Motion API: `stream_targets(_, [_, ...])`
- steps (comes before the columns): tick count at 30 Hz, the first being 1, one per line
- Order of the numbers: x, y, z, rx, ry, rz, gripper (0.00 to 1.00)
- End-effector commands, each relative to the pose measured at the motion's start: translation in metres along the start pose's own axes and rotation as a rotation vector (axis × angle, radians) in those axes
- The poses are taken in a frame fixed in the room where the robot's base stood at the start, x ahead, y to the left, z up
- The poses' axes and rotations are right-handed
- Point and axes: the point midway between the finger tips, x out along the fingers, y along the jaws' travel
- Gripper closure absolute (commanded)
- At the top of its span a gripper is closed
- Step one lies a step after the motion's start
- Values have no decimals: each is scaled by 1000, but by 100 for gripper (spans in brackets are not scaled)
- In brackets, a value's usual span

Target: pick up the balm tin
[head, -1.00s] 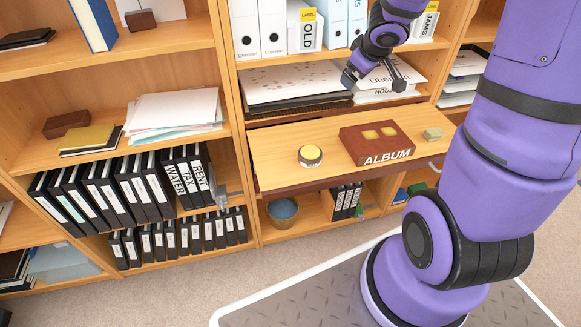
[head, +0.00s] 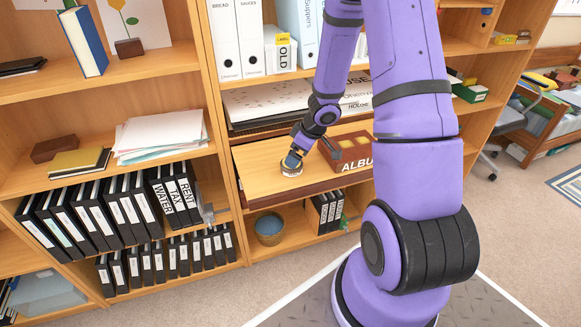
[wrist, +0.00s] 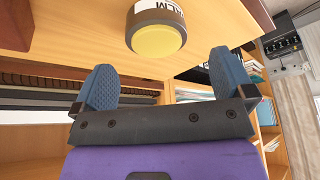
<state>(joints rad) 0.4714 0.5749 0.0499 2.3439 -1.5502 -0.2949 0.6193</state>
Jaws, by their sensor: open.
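The balm tin (head: 291,170) is a small round tin on the pull-out wooden shelf, left of the album. In the wrist view the tin (wrist: 157,40) shows a yellow round face, a dark side and a white label with part of its lettering. My gripper (head: 293,158) is over the tin in the head view and partly hides it. In the wrist view the blue-padded fingers of my gripper (wrist: 162,62) are spread wide, with nothing between them. The tin lies just beyond the fingertips, roughly centred between them.
The pull-out shelf (head: 262,160) carries a brown album (head: 352,152) close to the right of my gripper. A stack of papers and books (head: 268,100) lies on the shelf above and behind. A basket (head: 269,228) stands below. The pull-out shelf's left part is clear.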

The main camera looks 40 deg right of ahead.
Motion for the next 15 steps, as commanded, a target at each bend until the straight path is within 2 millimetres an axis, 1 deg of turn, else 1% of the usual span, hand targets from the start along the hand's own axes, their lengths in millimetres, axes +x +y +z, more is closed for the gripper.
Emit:
stream_targets(3, [8, 0, 0, -1, -1, 0, 0])
stream_targets(8, [14, 0, -1, -1, -1, 1, 0])
stream_targets(15, [44, 3, -2, -1, -3, 0, 0])
